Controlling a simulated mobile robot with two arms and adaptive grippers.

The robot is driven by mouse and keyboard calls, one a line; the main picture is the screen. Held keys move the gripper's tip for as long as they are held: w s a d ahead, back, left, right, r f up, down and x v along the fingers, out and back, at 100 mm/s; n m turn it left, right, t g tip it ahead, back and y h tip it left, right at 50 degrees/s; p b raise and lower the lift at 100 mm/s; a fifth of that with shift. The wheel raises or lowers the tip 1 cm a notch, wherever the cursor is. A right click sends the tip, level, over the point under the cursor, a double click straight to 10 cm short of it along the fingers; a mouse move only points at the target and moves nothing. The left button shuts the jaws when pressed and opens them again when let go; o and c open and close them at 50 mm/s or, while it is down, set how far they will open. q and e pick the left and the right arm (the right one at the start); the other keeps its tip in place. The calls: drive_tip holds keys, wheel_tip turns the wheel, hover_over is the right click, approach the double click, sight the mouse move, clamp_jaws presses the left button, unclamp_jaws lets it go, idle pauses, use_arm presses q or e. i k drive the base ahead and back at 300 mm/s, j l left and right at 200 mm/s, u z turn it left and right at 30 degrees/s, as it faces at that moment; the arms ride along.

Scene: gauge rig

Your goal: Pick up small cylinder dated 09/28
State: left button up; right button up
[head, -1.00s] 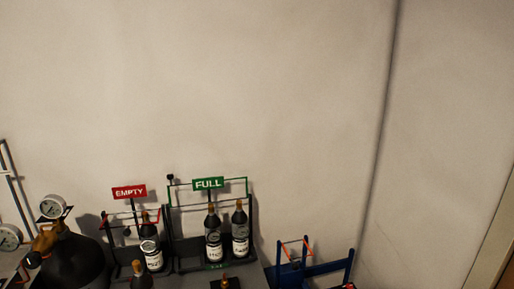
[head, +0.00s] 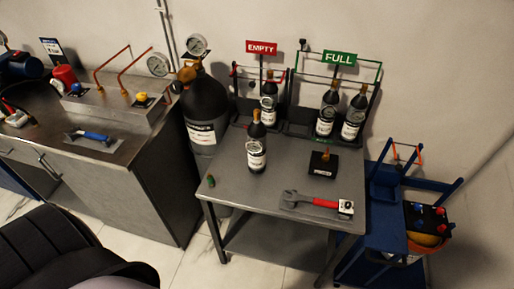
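In the head view several small dark cylinders with white labels stand upright on a grey metal table (head: 225,188). One small cylinder (head: 257,148) stands alone on the table's middle left. Another small cylinder (head: 269,97) stands in the rack under the red EMPTY sign (head: 262,47). Two more, a left one (head: 327,112) and a right one (head: 354,116), stand in the rack under the green FULL sign (head: 340,58). The labels are too small for me to read any date. Neither of my grippers is in view.
A black block with a brass fitting (head: 323,164) and a red-handled wrench (head: 318,204) lie on the table. A large dark gas cylinder (head: 205,112) stands left of it, beside a workbench (head: 110,150). A blue cart (head: 385,235) stands right. A black chair (head: 60,255) is at front left.

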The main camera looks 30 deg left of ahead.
sight(256, 145)
drive_tip(key=j+z, duration=0.15)
drive_tip(key=j, duration=0.35)
drive_tip(key=j+z, duration=0.15)
drive_tip(key=j, duration=0.35)
drive_tip(key=k+j+z, duration=0.2)
drive_tip(key=j, duration=0.3)
drive_tip(key=j+z, duration=0.15)
drive_tip(key=j, duration=0.35)
